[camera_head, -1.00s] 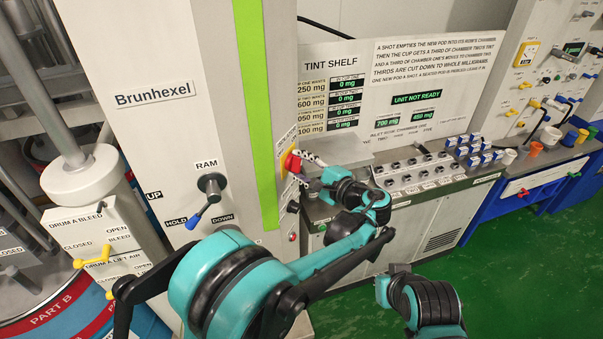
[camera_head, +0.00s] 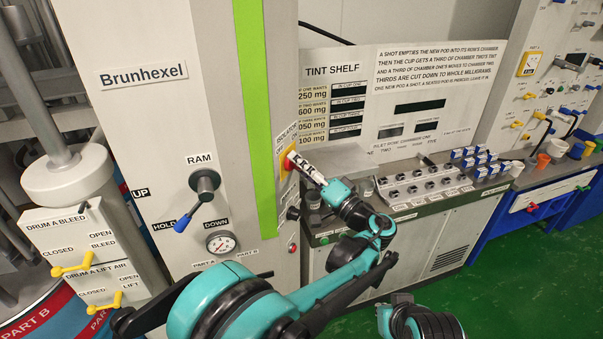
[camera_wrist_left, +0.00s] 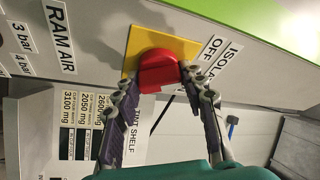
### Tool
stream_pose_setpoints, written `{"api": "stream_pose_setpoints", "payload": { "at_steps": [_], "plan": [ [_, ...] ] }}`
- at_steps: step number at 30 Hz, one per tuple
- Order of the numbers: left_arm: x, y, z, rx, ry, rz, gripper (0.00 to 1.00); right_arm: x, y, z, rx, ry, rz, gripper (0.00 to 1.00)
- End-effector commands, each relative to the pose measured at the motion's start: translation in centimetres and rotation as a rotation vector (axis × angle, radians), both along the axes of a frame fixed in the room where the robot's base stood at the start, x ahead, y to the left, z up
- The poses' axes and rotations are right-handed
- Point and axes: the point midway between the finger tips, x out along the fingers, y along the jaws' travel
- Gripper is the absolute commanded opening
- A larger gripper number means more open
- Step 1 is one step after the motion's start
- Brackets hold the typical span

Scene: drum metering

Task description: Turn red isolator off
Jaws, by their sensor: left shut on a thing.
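The red isolator knob (camera_wrist_left: 158,70) sits on a yellow plate (camera_wrist_left: 176,46) beside the "ISOLATOR OFF" lettering in the left wrist view. In the head view the isolator's yellow plate (camera_head: 284,163) is on the right side face of the grey Brunhexel cabinet, and the knob is largely hidden by the fingers. My left gripper (camera_wrist_left: 159,80) is shut on the red knob, one finger on each side; it also shows in the head view (camera_head: 294,160). Part of my right arm shows at the bottom of the head view, but its fingers do not.
The ram lever (camera_head: 190,212) and a gauge (camera_head: 221,241) are on the cabinet front. The tint shelf (camera_head: 420,190) with several pods stands to the right; its displays are dark. Yellow drum valves (camera_head: 75,268) are at the left. Green floor (camera_head: 520,275) is clear at lower right.

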Motion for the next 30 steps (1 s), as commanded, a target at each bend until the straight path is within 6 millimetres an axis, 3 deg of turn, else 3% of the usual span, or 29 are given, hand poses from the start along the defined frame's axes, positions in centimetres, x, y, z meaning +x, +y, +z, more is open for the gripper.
{"api": "stream_pose_setpoints", "payload": {
  "at_steps": [12, 30],
  "plan": [
    [0.1, 0.2, 0.0, -0.100, -0.200, 0.003, 0.12, 0.0, 0.0, -1.7, 0.000, 0.000, 0.000, 0.00],
    [0.1, 0.2, 0.1, -0.120, -0.240, 0.003, 0.12, 0.0, 0.0, -1.9, 0.000, 0.000, 0.000, 0.00]
  ]
}}
